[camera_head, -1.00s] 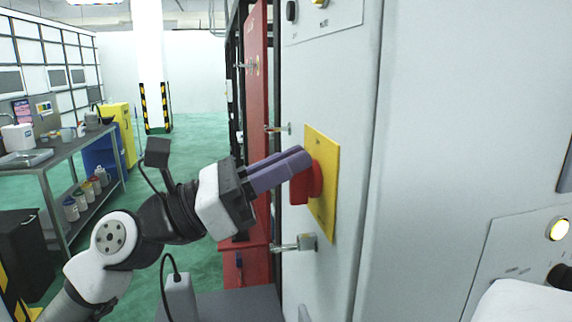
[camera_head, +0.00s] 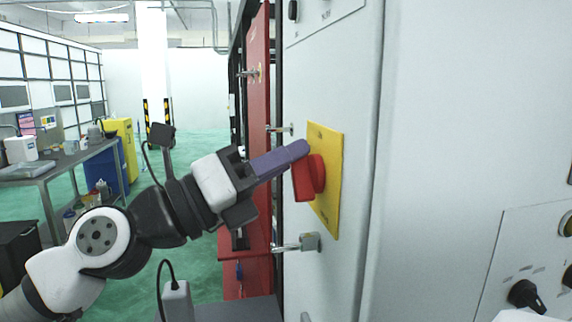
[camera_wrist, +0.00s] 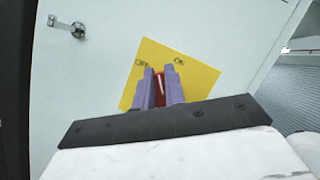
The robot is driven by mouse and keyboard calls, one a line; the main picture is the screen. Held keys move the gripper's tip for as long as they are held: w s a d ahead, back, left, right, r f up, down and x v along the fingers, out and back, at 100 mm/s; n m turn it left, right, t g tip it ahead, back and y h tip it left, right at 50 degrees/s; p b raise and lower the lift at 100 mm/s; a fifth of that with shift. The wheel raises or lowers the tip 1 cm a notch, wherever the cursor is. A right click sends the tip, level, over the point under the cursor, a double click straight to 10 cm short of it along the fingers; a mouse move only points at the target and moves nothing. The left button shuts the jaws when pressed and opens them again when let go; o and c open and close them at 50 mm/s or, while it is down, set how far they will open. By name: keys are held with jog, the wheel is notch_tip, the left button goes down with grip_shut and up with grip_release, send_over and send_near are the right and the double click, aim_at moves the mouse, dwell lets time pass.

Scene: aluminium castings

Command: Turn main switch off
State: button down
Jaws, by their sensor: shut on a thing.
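The main switch is a red rotary handle (camera_head: 309,181) on a yellow plate (camera_head: 331,196), fixed to the grey cabinet front. In the wrist view the plate (camera_wrist: 203,78) carries "OFF" at the upper left and "ON" at the upper right. My gripper (camera_head: 300,150) reaches the switch from the left. Its two purple fingers (camera_wrist: 160,84) are shut on the red handle (camera_wrist: 159,92), one on each side. The handle's white mark shows between them. The fingers hide part of the handle, so its exact angle is hard to read.
Metal latches (camera_head: 308,242) stick out of the cabinet below and left of the plate. A red panel (camera_head: 258,150) stands behind my gripper. A lower panel at right has a black knob (camera_head: 526,294) and a lamp (camera_head: 566,222) that looks unlit. A workbench (camera_head: 60,165) stands far left.

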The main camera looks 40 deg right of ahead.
jog(key=n+t, duration=0.1)
jog(key=n, duration=0.2)
jog(key=f+n+t+y, duration=0.1)
jog(key=n, duration=0.1)
jog(key=shift+d+f+n+t+p, duration=0.2)
jog(key=shift+n+t+p, duration=0.1)
jog(key=shift+n+p, duration=0.1)
